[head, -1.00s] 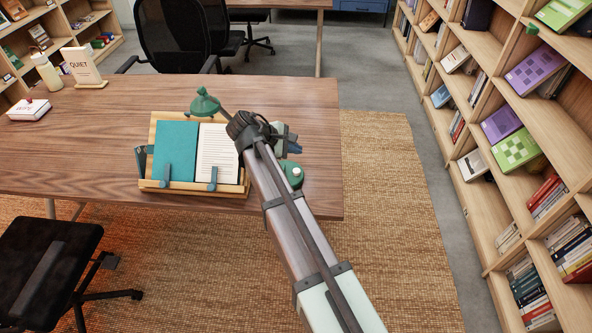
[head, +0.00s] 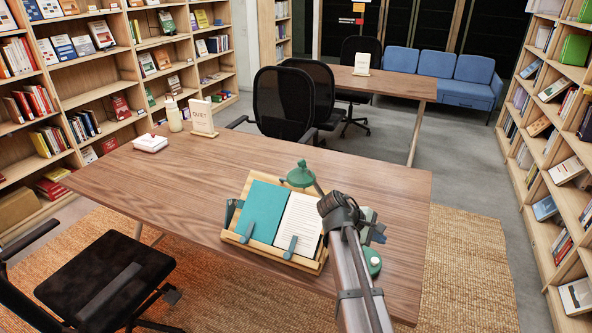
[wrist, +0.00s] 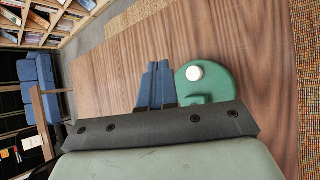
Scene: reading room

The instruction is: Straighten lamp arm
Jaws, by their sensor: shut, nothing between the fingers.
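The green desk lamp shows its shade (head: 300,177) behind the book stand and part of its round base (head: 373,262) to the right of my arm. My wrist hides most of the lamp arm between them in the head view. In the wrist view the green base (wrist: 220,82) with a white button (wrist: 194,73) sits just right of my fingers. My gripper (wrist: 156,68) is shut and empty, its two blue fingers together over the table. In the head view the gripper (head: 378,234) is partly hidden behind my wrist; I cannot tell whether it touches the lamp.
A wooden book stand (head: 233,238) with an open book (head: 298,222) is left of my arm on the wooden table (head: 180,205). A white box (head: 150,143), a bottle (head: 174,115) and a QUIET sign (head: 202,118) stand at the far left. The table's middle left is clear.

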